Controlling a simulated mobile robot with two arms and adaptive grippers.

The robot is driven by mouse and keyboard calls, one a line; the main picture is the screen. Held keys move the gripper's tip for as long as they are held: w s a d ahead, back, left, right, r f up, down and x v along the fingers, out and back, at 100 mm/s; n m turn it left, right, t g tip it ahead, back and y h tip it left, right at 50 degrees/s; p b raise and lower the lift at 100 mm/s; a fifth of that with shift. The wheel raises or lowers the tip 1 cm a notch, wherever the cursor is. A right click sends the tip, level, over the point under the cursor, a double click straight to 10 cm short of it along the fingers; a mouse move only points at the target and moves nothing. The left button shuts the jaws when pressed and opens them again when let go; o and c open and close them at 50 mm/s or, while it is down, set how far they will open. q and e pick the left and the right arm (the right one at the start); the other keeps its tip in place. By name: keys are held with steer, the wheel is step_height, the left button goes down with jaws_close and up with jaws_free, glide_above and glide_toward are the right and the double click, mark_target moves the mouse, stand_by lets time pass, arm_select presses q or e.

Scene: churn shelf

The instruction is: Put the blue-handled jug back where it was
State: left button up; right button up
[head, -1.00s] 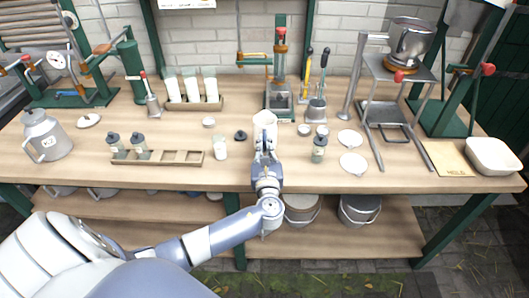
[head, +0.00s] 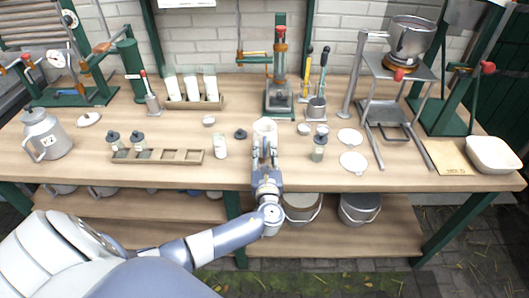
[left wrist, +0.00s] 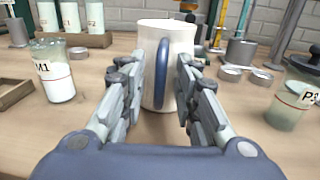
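The white jug with a blue handle (left wrist: 153,82) stands upright on the wooden bench in the left wrist view. Its handle faces my left gripper (left wrist: 158,75). The two fingers are apart, one on each side of the handle, with visible gaps beside it. In the head view the jug (head: 264,126) is near the middle of the bench, just beyond the fingertips of my left gripper (head: 265,148). The jug's lower part is partly hidden there by the fingers. My right gripper is not in view.
A small labelled jar (head: 220,147) stands left of the jug and another jar (head: 318,147) stands to the right. A black knob-like lid (head: 240,134) lies close on the left. A wooden rack (head: 183,156) is further left. White discs (head: 353,162) lie at the right.

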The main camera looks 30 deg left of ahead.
arm_select(q)
steer(key=b+v, duration=0.1)
steer(key=v, duration=1.1)
steer(key=s+f+n+g+h, duration=0.25)
steer(key=s+f, duration=0.25)
steer(key=f, duration=0.7)
steer(key=s+f+n+g+h, duration=0.2)
steer(key=s+f+n+g, duration=0.15)
steer(key=f, duration=0.85)
steer(key=s+f+n+g+h, duration=0.25)
steer(key=s+f, duration=0.25)
steer(key=f, duration=0.6)
steer(key=s+d+f+n+g+h, duration=0.1)
steer(key=s+f+n, duration=0.4)
steer(key=s, duration=0.4)
steer(key=s+d+f+n+g+h, duration=0.1)
steer(key=s+d+f+n+g, duration=0.1)
steer(key=s+f+n, duration=0.3)
steer(key=s+d+f+n+g+h, duration=0.1)
steer(key=s+f+n, duration=0.4)
steer(key=s, duration=0.9)
steer(key=n+g, duration=0.1)
steer(key=n, duration=0.2)
steer(key=shift+d+h, duration=0.3)
steer(key=shift+d, duration=0.1)
